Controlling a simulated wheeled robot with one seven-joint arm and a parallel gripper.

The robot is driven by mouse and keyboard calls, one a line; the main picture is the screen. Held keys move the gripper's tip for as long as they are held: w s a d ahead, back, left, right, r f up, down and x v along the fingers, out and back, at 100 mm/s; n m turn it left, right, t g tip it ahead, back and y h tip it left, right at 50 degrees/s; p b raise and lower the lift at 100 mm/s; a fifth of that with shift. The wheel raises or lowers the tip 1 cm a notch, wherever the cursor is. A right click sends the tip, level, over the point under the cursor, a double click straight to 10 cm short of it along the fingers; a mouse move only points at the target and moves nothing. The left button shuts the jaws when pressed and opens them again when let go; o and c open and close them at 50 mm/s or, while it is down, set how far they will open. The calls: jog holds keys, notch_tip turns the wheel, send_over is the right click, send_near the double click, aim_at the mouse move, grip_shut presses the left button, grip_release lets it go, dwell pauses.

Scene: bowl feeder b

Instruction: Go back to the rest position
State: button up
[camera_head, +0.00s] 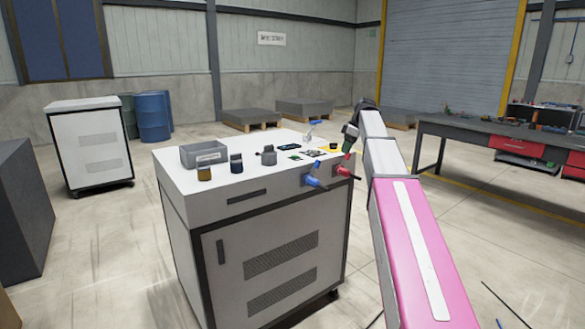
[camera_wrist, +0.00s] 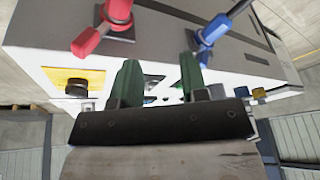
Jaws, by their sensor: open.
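My gripper (camera_head: 349,139) is at the right edge of the white cabinet's top (camera_head: 185,168), at the end of my pink and white arm. In the wrist view my gripper (camera_wrist: 160,85) shows two green fingers standing apart with nothing between them, so it is open and empty.
On the cabinet stand a grey bin (camera_head: 203,154), a yellow-brown jar (camera_head: 204,174), a dark blue jar (camera_head: 236,164) and a grey part (camera_head: 269,156). A workbench (camera_head: 500,133) with red drawers stands at the right. Open floor lies between it and the cabinet.

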jog(key=s+a+f+m+h, duration=0.15)
jog(key=s+f, duration=0.25)
jog(key=f, duration=0.4)
jog(key=s+f+m+y, duration=0.1)
jog(key=s+f+m, duration=0.25)
jog(key=f, duration=0.45)
jog(key=s+a+f+m+h, duration=0.1)
jog(key=s+f+m+h, duration=0.2)
jog(key=s+f+m, duration=0.6)
jog(key=s+f, duration=1.6)
jog(key=s, duration=0.1)
jog(key=shift+s+a+g, duration=0.3)
jog(key=shift+s+a, duration=0.05)
jog(key=shift+a, duration=0.05)
jog(key=shift+h, duration=0.25)
